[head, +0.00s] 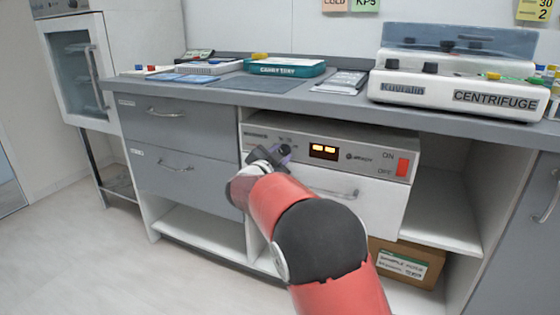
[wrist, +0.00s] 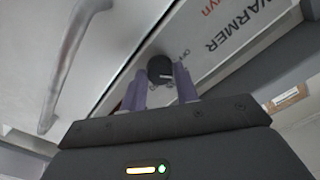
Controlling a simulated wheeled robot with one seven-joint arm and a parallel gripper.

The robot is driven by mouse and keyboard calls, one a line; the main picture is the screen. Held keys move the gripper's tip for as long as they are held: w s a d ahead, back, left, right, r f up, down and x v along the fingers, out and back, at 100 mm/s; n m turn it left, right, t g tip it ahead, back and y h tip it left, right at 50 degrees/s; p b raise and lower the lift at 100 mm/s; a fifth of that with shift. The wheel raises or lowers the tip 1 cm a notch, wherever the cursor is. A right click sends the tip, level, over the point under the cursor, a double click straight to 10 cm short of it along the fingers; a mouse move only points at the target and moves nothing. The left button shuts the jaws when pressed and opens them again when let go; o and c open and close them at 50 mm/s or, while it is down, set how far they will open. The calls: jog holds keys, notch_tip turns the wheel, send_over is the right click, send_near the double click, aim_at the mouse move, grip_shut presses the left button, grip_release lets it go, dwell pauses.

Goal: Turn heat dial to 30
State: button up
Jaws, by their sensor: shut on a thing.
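The heat dial (wrist: 160,68) is a round black knob on the warmer's white front panel, with "WARMER" and "OFF" printed near it in the wrist view. My gripper (wrist: 162,82) is shut on the dial, one purple finger on each side of it. A small lit amber display (head: 323,151) and a red ON/OFF switch (head: 402,167) are on the panel. The dial's setting is not readable.
The warmer sits under the counter edge (head: 340,112), above a drawer front with a metal handle (wrist: 65,70). Grey drawers (head: 180,130) are to the left. A centrifuge (head: 455,85) stands on the counter. A cardboard box (head: 405,262) is on the lower shelf at right.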

jog(key=shift+f+m+b, duration=0.1)
jog(key=shift+m+b, duration=0.3)
jog(key=shift+m, duration=0.3)
jog(key=o, duration=1)
jog(key=shift+s, duration=0.1)
jog(key=v, duration=0.7)
jog(key=shift+s+a, duration=0.15)
jog(key=shift+s, duration=0.15)
